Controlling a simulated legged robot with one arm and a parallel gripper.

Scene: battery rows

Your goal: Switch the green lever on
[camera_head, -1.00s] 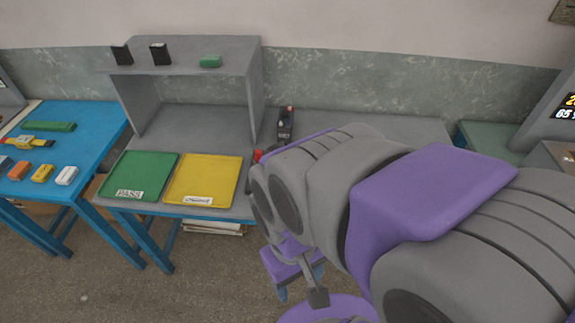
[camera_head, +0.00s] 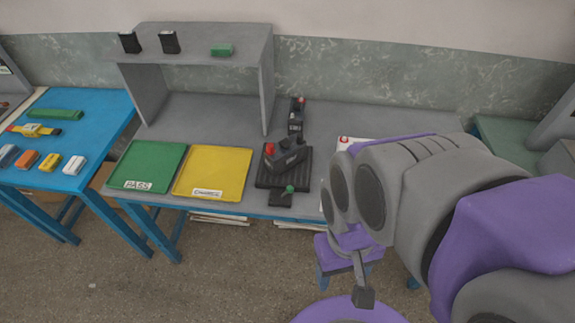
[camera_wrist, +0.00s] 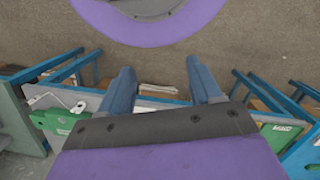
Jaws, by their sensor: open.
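A small lever with a green knob (camera_head: 289,189) stands on a dark base at the front edge of the grey bench, in the head view. Its on or off position is too small to tell. My gripper (camera_wrist: 160,70) is open and empty, its two blue fingers spread over the floor in front of the bench in the wrist view. In the head view, it is to the right of the green-knobbed lever and apart from it. My arm hides the bench to the right. A green object (camera_wrist: 58,121) shows at left in the wrist view, partly hidden; I cannot tell what it is.
A black device with a red knob (camera_head: 285,154) sits on a black mat behind the lever. Another dark device (camera_head: 297,117) stands farther back. A green tray (camera_head: 146,166) and a yellow tray (camera_head: 213,173) lie left. A grey shelf (camera_head: 200,42) stands behind them.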

